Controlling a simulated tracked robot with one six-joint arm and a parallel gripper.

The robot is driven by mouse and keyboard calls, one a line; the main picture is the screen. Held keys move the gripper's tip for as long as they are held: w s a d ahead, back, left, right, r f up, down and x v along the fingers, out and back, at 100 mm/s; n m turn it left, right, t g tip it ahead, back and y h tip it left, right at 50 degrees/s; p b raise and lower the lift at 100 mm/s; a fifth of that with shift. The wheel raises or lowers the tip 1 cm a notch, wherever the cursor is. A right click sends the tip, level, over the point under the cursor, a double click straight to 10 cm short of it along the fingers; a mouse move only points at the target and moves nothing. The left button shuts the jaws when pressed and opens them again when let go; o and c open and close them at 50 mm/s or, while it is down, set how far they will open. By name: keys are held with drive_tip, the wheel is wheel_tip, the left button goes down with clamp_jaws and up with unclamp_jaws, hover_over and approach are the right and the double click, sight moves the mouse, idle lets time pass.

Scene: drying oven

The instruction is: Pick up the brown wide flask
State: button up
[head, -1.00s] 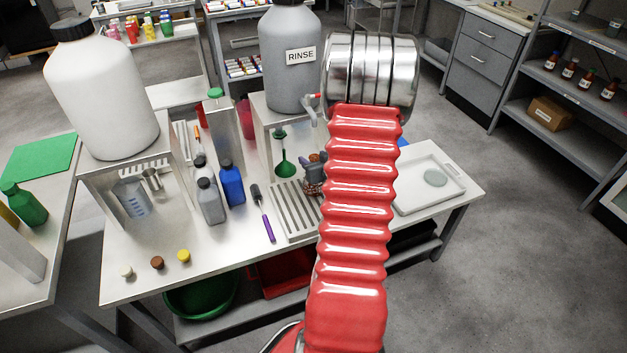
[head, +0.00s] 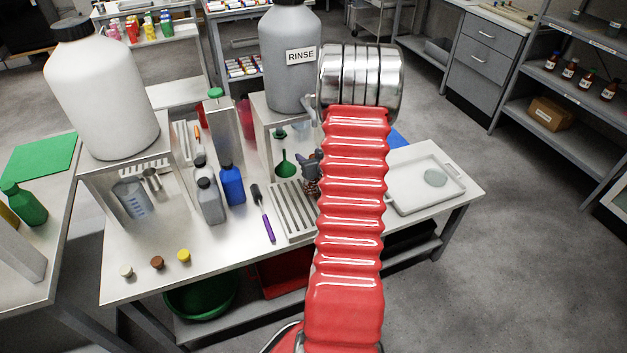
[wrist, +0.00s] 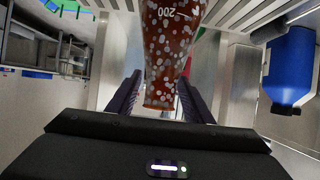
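The brown wide flask (wrist: 172,50) is amber with pale speckles and a "200" mark. In the wrist view it appears upside down, with its mouth end between the two fingers of my gripper (wrist: 159,98). Gaps show between the flask and both fingers, so the gripper is open. In the head view the gripper (head: 309,165) is a small grey shape left of my red arm. Only a small brown speckled part of the flask (head: 312,187) shows below it, beside the slatted rack; my arm and gripper hide the rest.
A slatted metal rack (head: 292,210), a green funnel (head: 285,167), a blue bottle (head: 232,186) and a grey bottle (head: 210,202) stand left of the gripper. The blue bottle also shows in the wrist view (wrist: 289,70). A white tray (head: 405,200) lies to the right. The front bench area is fairly clear.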

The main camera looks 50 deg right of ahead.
clamp_jaws()
idle(0.3)
idle(0.3)
